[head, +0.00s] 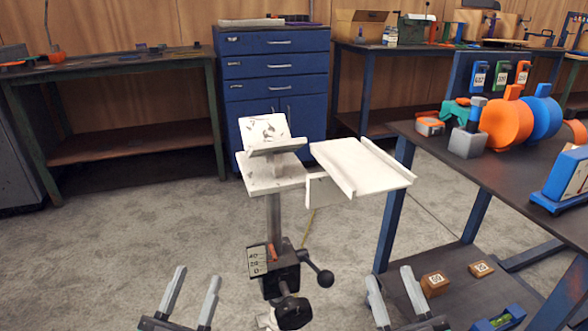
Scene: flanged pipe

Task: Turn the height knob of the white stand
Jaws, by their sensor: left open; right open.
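The white stand has a top plate (258,184) with a tilted, dark-marked rest (264,130) above it, on a grey post (273,218). A black clamp block (283,281) sits low on the post, with a scale plate (257,261) reading 40, 20, 0 and an orange pointer. A lever with a black ball (325,278) sticks out to the right; a black knob (293,313) faces me at the bottom. I cannot tell which is the height knob. My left gripper (197,273) is open and empty, left of the clamp. My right gripper (390,273) is open and empty, right of the ball.
A white tray (362,168) extends right of the stand, near the dark workbench (440,140) holding orange and blue round parts. The bench's lower shelf (450,300) is close to my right gripper. A blue drawer cabinet (272,75) stands behind. Grey floor left of the stand is clear.

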